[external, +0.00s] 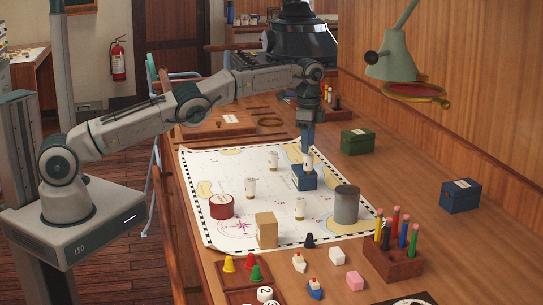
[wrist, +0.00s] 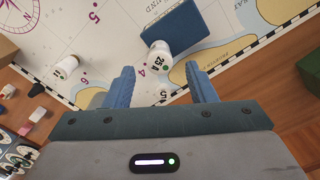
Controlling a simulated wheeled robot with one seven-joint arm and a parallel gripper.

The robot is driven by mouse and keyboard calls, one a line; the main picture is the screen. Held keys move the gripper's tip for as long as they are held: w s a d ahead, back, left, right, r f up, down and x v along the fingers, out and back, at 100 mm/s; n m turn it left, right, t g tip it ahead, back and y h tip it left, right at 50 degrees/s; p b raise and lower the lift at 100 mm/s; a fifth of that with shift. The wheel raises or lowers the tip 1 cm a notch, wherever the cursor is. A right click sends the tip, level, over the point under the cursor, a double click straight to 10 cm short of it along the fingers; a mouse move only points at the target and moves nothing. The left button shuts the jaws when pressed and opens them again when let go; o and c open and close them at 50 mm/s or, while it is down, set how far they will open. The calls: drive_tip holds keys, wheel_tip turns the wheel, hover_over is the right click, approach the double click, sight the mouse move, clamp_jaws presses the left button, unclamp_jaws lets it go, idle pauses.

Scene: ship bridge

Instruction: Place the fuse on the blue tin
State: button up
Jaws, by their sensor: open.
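The blue tin (external: 304,181) stands on the chart; its lid also shows in the wrist view (wrist: 190,32). A white fuse (external: 308,164) appears upright on top of the tin, near an edge. In the wrist view this fuse (wrist: 158,60), marked 25 A, lies between the lines of the two fingers, with a gap on each side. My gripper (external: 308,150) is open, pointing down right at the fuse's upper end. I cannot tell how far the fingertips overlap it. Other white fuses stand on the chart (external: 273,161), (external: 250,188), (external: 299,208).
On the chart (external: 215,170) are a red tin (external: 221,206), a grey can (external: 346,205) and a tan block (external: 266,230). A green box (external: 357,142) and a blue box (external: 460,196) stand right. A pencil block (external: 392,262) and game pieces are in front.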

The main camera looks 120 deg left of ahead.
drive_tip(key=shift+r, duration=0.35)
drive_tip(key=shift+r, duration=0.15)
drive_tip(key=w+d+r+n+t, duration=0.1)
drive_tip(key=w+d+r, duration=0.1)
drive_tip(key=d+r, duration=0.75)
drive_tip(key=w+d+r+t, duration=0.1)
drive_tip(key=w+d+r, duration=0.1)
drive_tip(key=d+r, duration=0.75)
drive_tip(key=s+d+r, duration=0.1)
drive_tip(key=s+d, duration=0.2)
drive_tip(key=d, duration=0.9)
drive_tip(key=s+d+m+t, duration=0.1)
drive_tip(key=s+d, duration=0.4)
drive_tip(key=d, duration=0.3)
drive_tip(key=s+d+m+t, duration=0.1)
drive_tip(key=s+d, duration=0.5)
drive_tip(key=d, duration=0.3)
drive_tip(key=s+d+f+m, duration=0.1)
drive_tip(key=s+d+f, duration=0.7)
drive_tip(key=s, duration=0.4)
